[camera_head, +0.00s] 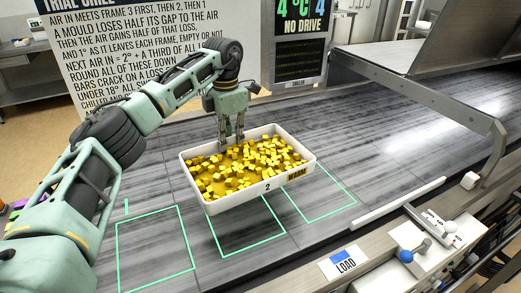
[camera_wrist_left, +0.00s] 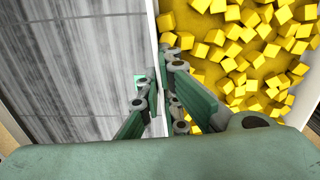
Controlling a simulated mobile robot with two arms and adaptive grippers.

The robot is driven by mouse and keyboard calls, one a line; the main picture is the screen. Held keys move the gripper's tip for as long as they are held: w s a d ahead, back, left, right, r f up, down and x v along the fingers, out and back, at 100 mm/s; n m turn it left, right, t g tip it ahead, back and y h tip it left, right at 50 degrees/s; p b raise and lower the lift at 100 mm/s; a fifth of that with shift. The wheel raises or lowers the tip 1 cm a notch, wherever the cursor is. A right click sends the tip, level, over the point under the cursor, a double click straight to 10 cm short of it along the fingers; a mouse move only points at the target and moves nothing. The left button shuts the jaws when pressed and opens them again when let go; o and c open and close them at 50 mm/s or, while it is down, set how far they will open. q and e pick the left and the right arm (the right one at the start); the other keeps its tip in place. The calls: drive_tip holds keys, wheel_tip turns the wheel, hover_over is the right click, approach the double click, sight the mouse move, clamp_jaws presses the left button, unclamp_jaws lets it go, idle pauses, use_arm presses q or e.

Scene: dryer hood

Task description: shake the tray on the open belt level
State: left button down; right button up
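A white tray (camera_head: 232,201) marked "2" and "WARM" is over the middle of the grey belt (camera_head: 390,120). Many small yellow cubes (camera_head: 235,175) lie loose over its floor, spread unevenly. My left gripper (camera_head: 231,143) is at the tray's far wall, one finger inside and one outside. In the left wrist view the fingers (camera_wrist_left: 160,90) straddle the white wall (camera_wrist_left: 153,30) and appear closed on it, with cubes (camera_wrist_left: 240,50) to the right. My right gripper is not in view.
Green outlines (camera_head: 155,212) mark places on the belt around the tray. A metal hood (camera_head: 420,85) covers the belt at right. A white bar (camera_head: 398,203) lies along the near edge, by a LOAD label (camera_head: 343,262) and a control box (camera_head: 420,245). A sign stands behind.

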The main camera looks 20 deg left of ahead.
sight(244, 135)
use_arm(q)
drive_tip(key=w+d, duration=0.1)
drive_tip(key=w, duration=0.1)
drive_tip(key=w+d, duration=0.1)
drive_tip(key=w, duration=0.1)
drive_tip(key=shift+d, duration=0.4)
drive_tip(key=shift+s+a, duration=0.85)
drive_tip(key=shift+s, duration=0.3)
drive_tip(key=shift+s+a, duration=0.8)
drive_tip(key=shift+s, duration=0.35)
drive_tip(key=shift+s+a, duration=0.85)
drive_tip(key=shift+s, duration=0.3)
drive_tip(key=shift+w+d, duration=0.85)
drive_tip(key=shift+w, duration=0.3)
drive_tip(key=shift+w+d, duration=0.8)
drive_tip(key=shift+w, duration=0.3)
drive_tip(key=shift+w+d, duration=0.85)
drive_tip(key=shift+w, duration=0.3)
drive_tip(key=shift+s+a+r, duration=0.1)
drive_tip(key=shift+s, duration=0.05)
drive_tip(key=shift+s+a, duration=0.1)
drive_tip(key=shift+a, duration=0.05)
